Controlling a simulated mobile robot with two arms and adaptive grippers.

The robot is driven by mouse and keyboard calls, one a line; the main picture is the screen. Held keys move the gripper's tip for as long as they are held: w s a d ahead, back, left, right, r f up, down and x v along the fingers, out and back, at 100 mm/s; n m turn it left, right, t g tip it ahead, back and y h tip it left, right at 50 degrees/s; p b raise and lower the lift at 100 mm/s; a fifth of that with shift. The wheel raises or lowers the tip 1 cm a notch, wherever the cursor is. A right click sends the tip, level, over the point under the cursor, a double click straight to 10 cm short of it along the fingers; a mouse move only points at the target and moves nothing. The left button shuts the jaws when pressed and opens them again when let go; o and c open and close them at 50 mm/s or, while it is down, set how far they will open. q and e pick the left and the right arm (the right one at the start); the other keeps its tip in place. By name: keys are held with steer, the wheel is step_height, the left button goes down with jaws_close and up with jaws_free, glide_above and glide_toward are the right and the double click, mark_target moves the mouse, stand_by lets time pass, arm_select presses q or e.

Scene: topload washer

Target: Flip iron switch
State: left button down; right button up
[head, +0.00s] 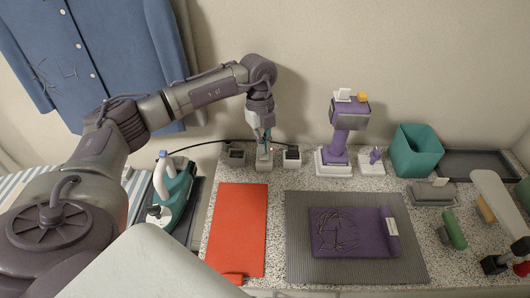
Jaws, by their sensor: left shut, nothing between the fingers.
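A teal and white iron (176,200) stands at the left of the counter on a dark rest. A dark cord runs from near the iron towards several small boxes by the wall. A light box (264,163) stands between a dark-topped box (236,156) on its left and another dark-topped box (292,156) on its right. My left gripper (265,147) points down over the light box, shut and empty. I cannot tell whether its tips touch the box. The switch itself is too small or hidden to make out.
A red mat (236,230) and a grey mat (400,240) with a folded purple cloth (345,232) lie in front. A purple device (338,145) and a teal bin (416,150) stand to the right. A blue garment (95,60) hangs at the left.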

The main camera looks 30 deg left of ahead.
arm_select(q)
steer(key=shift+f+b, duration=0.6)
steer(key=shift+f, duration=0.4)
stand_by(0.3)
steer(key=shift+r+p, duration=0.75)
steer(key=shift+r, duration=0.1)
steer(key=shift+r+p, duration=2.1)
steer(key=shift+r, duration=0.6)
steer(key=shift+f, duration=0.1)
